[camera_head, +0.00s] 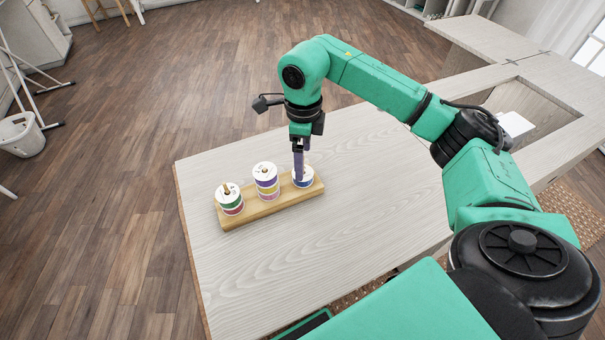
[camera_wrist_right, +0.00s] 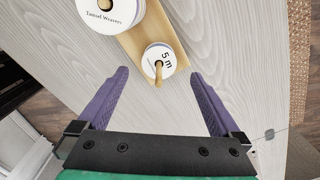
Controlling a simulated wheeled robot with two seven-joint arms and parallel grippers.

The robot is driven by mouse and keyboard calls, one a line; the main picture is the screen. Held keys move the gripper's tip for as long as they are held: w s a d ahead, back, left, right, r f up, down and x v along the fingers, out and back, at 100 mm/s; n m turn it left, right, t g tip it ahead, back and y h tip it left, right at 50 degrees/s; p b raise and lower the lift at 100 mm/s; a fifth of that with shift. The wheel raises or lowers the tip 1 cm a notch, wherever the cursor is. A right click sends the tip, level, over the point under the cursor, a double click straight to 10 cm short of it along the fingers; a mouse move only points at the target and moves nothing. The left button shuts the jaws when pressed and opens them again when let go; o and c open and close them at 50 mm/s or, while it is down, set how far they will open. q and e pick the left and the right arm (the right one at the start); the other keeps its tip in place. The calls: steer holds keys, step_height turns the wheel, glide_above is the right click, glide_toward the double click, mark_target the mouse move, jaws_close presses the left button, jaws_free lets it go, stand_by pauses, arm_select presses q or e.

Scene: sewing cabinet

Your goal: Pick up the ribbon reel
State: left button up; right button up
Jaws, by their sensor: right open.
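A low wooden rack (camera_head: 262,208) with upright pegs stands on the pale table. Its right-hand peg carries a short white reel (camera_head: 308,180) with a blue-purple band, partly hidden by my fingers. In the right wrist view this reel (camera_wrist_right: 153,54) has "5 m" on its top, and the peg sticks up through it. My right gripper (camera_head: 299,172) points down at this reel. Contact cannot be told. My left gripper is not in view.
The wooden tabletop (camera_head: 350,240) around the rack is clear. A white bin (camera_head: 20,136) stands on the floor at left.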

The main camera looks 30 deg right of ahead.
step_height(320, 180, down, 6)
steer(key=shift+r+p, duration=0.15)
steer(key=shift+p, duration=0.5)
steer(key=c, duration=1.4)
step_height(320, 180, up, 13)
steer(key=shift+a+f+b, duration=0.1)
steer(key=shift+b, duration=0.45)
step_height(320, 180, up, 7)
steer(key=p, duration=0.2)
steer(key=shift+r, duration=0.2)
steer(key=shift+f, duration=0.1)
